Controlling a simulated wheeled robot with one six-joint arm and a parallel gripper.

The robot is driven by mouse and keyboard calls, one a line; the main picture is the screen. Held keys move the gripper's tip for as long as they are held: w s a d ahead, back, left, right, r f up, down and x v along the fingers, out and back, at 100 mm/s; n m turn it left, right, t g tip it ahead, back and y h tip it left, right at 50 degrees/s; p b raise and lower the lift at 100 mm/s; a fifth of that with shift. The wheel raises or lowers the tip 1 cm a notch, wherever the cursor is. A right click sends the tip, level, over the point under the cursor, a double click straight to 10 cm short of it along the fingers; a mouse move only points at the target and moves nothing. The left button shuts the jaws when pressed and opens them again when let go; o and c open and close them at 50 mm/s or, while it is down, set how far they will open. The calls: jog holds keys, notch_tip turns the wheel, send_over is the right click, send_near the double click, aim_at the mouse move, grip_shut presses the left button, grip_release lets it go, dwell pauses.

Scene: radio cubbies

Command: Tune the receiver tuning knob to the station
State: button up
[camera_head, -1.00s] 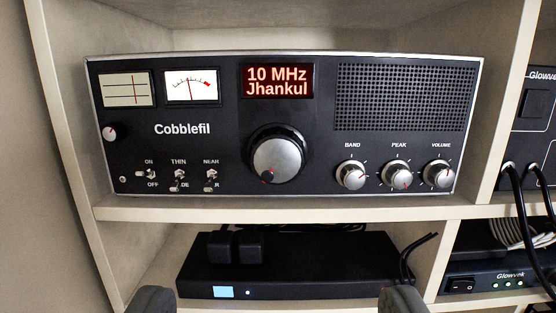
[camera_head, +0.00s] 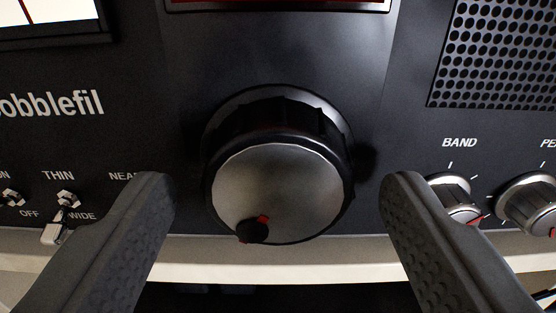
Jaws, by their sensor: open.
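The receiver (camera_head: 300,50) has a black front panel that fills most of the view. Its large tuning knob (camera_head: 285,185) has a silver face and a black ridged rim. A small black finger grip with a red mark sits at the lower left of the knob's face. My gripper (camera_head: 275,195) is open, with one dark finger to the left of the knob and one to the right. Neither finger appears to touch the knob. Only the bottom edge of the red-framed display (camera_head: 280,5) shows, so its text is out of view.
The band knob (camera_head: 455,195) is close behind the right finger, with the peak knob (camera_head: 530,203) beyond it. The thin/wide switch (camera_head: 66,200) is left of the left finger. The speaker grille (camera_head: 500,60) is upper right. A pale shelf edge (camera_head: 280,265) runs below the receiver.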

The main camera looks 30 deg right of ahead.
jog(key=shift+w+d, duration=0.1)
jog(key=shift+w, duration=0.1)
jog(key=c, duration=1)
jog(key=m, duration=0.4)
jog(key=shift+m, duration=0.3)
jog(key=m, duration=0.4)
jog(key=shift+m, duration=0.3)
